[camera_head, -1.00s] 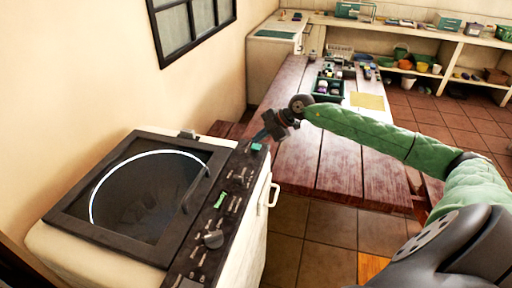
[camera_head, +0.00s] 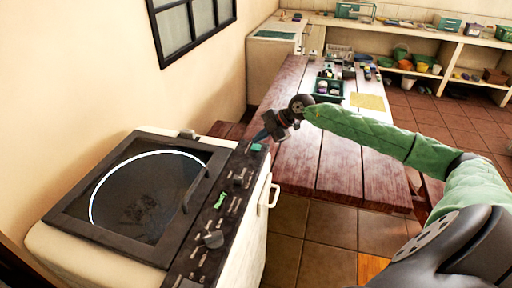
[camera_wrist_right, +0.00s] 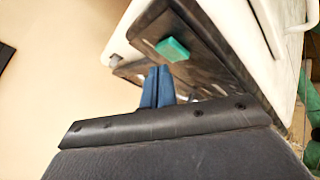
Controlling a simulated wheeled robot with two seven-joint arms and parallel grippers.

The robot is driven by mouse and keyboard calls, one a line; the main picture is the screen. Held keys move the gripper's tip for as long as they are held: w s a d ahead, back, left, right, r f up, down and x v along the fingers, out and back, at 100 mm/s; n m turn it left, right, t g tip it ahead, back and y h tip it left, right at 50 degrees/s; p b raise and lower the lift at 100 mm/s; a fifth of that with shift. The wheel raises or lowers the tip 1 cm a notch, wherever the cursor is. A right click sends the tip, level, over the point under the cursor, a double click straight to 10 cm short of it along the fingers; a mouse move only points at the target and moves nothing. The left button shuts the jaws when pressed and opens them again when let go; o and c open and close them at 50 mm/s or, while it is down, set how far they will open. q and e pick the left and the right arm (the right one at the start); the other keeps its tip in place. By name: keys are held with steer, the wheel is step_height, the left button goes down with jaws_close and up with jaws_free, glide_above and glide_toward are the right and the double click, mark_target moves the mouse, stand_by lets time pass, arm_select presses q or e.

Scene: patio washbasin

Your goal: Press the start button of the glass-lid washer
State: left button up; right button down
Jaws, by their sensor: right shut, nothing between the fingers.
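The washer (camera_head: 50,238) stands at the lower left, a white body with a dark top and a round glass lid (camera_head: 140,195), which is closed. Its dark control strip (camera_head: 190,262) runs along the right side, with a grey knob (camera_head: 213,239), a bright green piece (camera_head: 219,200) and a teal button (camera_head: 257,147) at the far end. The teal button also shows in the right wrist view (camera_wrist_right: 172,49). My right gripper (camera_head: 263,135) is shut and empty, its blue fingers (camera_wrist_right: 157,86) close to the teal button; contact cannot be told. My left gripper is not in view.
A wooden table (camera_head: 335,170) stands right of the washer, with a dark green tray (camera_head: 328,88) on it. Shelves (camera_head: 470,50) with pots line the back wall. A white handle (camera_head: 269,194) sticks out of the washer's right side.

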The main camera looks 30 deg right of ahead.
steer(key=shift+f, duration=0.9)
stand_by(1.8)
steer(key=shift+r, duration=0.1)
stand_by(0.4)
steer(key=shift+r+p, duration=0.35)
steer(key=shift+r, duration=0.5)
